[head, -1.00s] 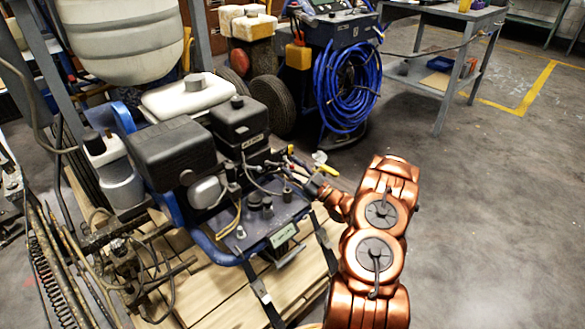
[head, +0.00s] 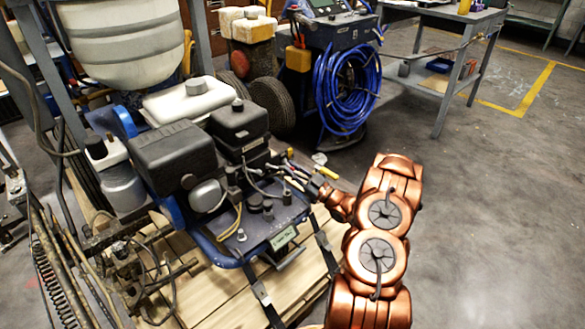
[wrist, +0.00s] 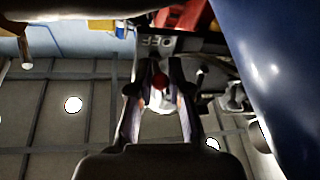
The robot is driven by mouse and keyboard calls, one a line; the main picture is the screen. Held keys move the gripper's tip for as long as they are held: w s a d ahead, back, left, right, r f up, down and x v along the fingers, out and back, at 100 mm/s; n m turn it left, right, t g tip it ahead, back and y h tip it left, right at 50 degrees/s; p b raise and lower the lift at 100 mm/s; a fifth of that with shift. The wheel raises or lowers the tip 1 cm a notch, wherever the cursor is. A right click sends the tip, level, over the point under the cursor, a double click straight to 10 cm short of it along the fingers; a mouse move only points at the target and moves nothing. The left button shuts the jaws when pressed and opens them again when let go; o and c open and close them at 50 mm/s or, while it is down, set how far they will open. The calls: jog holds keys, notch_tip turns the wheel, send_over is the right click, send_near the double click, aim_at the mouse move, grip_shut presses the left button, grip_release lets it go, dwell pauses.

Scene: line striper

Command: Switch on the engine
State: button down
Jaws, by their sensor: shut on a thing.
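The engine (head: 178,150) is a black block with a tank and a blue frame, mounted on the striper at left centre in the head view. My gripper (wrist: 161,72) reaches the engine's right side from the right; in the head view its small fingers (head: 288,168) are hard to make out against the hoses. In the wrist view the two fingers stand either side of a small red switch knob (wrist: 159,82), shut on it. A plate with the letters OFF (wrist: 158,43) is just beyond the fingertips. The switch is not distinct in the head view.
A blue hose coil (head: 347,85) on another machine stands behind. A grey workbench (head: 445,75) is at the back right. Wooden planks (head: 205,297) lie under the striper. The floor at right is clear. A large blue surface (wrist: 265,75) is close at right in the wrist view.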

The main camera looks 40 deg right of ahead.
aim_at(284, 162)
jog(key=r+g+p, duration=0.2)
jog(key=p, duration=0.1)
jog(key=shift+s+h+p, duration=0.15)
jog(key=shift+h+p, duration=0.15)
jog(key=shift+p, duration=0.05)
jog(key=g+p, duration=0.1)
jog(key=p, duration=0.1)
jog(key=g+h+p, duration=0.1)
jog(key=shift+r+m+g+p, duration=0.3)
jog(key=shift+r+m+p, duration=0.1)
jog(key=g+p, duration=0.1)
jog(key=p, duration=0.2)
jog(key=g+p, duration=0.2)
jog(key=p, duration=0.1)
jog(key=shift+r+m+h, duration=0.3)
jog(key=shift+r+h, duration=0.1)
jog(key=shift+g+p, duration=0.4)
jog(key=shift+p, duration=0.25)
jog(key=shift+w+f+p, duration=0.1)
jog(key=shift+w+p, duration=0.15)
jog(key=shift+p, duration=0.1)
jog(key=c, duration=1.1)
grip_release()
